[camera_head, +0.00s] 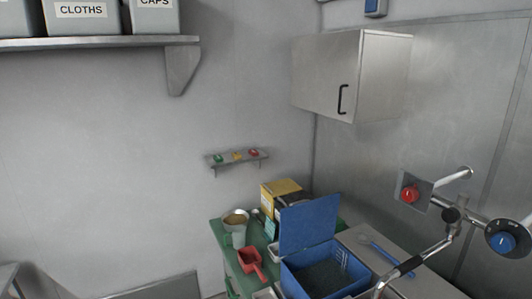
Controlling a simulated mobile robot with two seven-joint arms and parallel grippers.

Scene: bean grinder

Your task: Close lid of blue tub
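The blue tub (292,284) stands on the surface at the bottom of the head view, right of centre. Its blue lid (309,223) is open and stands upright along the tub's back side. Dark, grainy contents (321,278) show inside the tub. Neither of my grippers shows in the head view.
A red scoop (251,263) and a cup (235,221) sit left of the tub on a green surface (217,232). A yellow box (281,190) is behind. A blue-ended tool (381,250) lies right. A tap-like metal fitting (436,249) reaches in from the right. A wall cabinet (345,75) hangs above.

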